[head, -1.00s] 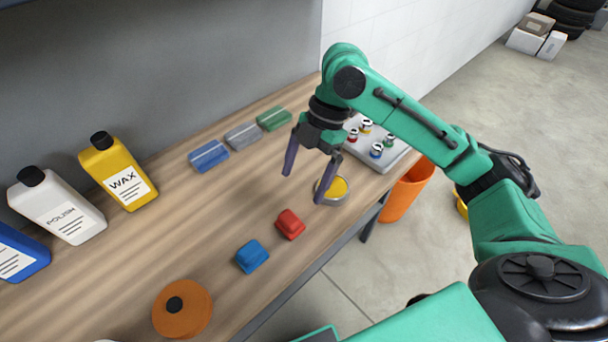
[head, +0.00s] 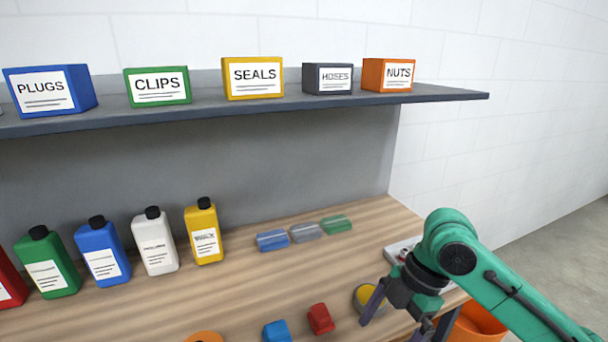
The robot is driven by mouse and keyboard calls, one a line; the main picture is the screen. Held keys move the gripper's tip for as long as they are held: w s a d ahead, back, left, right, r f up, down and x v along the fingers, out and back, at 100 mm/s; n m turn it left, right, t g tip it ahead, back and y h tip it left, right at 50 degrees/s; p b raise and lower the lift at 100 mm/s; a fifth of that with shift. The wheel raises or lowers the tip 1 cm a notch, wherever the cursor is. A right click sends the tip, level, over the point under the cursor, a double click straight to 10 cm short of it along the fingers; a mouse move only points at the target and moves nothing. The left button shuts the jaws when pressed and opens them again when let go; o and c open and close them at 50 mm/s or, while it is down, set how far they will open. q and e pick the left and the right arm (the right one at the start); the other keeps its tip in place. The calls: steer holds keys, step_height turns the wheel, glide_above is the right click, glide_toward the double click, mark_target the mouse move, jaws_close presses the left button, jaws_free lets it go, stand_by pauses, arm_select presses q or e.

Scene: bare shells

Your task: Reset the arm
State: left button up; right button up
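My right arm comes in from the lower right in the head view. Its gripper (head: 396,318) points down over the right end of the wooden workbench (head: 230,300). Its two dark fingers are spread apart with nothing seen between them. The gripper is beside a round tin with yellow contents (head: 364,297), which it partly covers. My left gripper is out of the picture.
A red block (head: 320,319) and a blue block (head: 277,331) lie near the front. Bottles such as the yellow one (head: 204,232) line the back left. A shelf (head: 440,93) with labelled bins hangs above. An orange bucket (head: 476,328) is at lower right.

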steer(key=a+f+m+t+y, duration=0.1)
steer(key=a+f+m+t, duration=0.25)
steer(key=f+m, duration=0.65)
steer(key=s+d+f+m+t+h, duration=0.1)
steer(key=s+d+f+m+h, duration=0.1)
steer(key=s+d+f+m, duration=0.3)
steer(key=s+d+f+m+t+h, duration=0.1)
steer(key=s+d+f+m+h, duration=0.3)
steer(key=d, duration=0.4)
step_height(320, 180, down, 20)
steer(key=s+m+g+y, duration=0.1)
steer(key=s+g, duration=0.1)
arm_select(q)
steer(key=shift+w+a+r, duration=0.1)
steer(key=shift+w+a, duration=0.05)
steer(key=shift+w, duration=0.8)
arm_select(e)
steer(key=s+d+f, duration=0.2)
steer(key=s+f, duration=1.4)
steer(key=s, duration=0.1)
steer(key=shift+d+f+g, duration=0.25)
steer(key=shift+d+g, duration=0.05)
steer(key=shift+g, duration=0.15)
